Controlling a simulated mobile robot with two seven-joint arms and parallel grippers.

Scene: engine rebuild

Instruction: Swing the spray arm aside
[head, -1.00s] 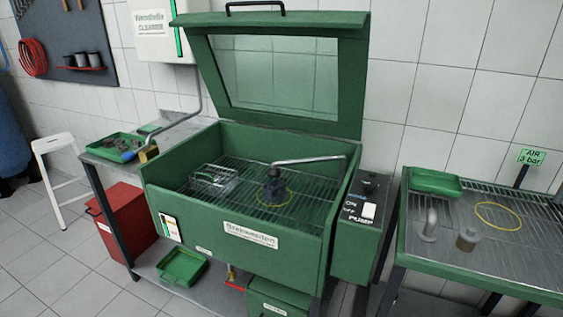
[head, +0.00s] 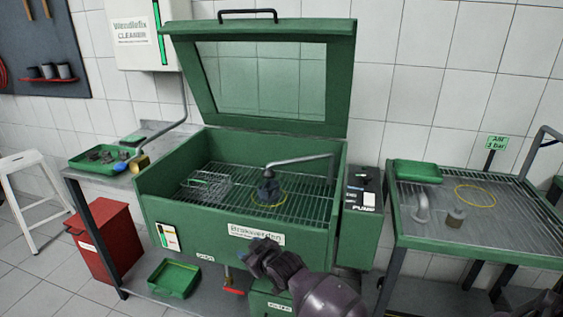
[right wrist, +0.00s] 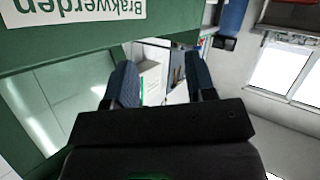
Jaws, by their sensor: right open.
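The spray arm (head: 300,160) is a grey bent pipe inside the green wash cabinet (head: 160,210). It runs from the right wall of the cabinet toward the middle. Its outer end is over a dark part (head: 268,187) that stands on the grate within a yellow ring (head: 282,203). My right gripper (head: 262,252) is in front of the cabinet's front panel, low and apart from the spray arm. In the right wrist view its two fingers (right wrist: 165,82) are spread with nothing between them. My left gripper is not in view.
The cabinet's glazed lid (head: 265,85) stands open. A wire basket (head: 205,185) sits on the grate at the left. The pump box (head: 362,200) is at the cabinet's right side. A draining table (head: 480,250) with metal parts stands further right. A green tray (head: 174,278) lies on the lower shelf.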

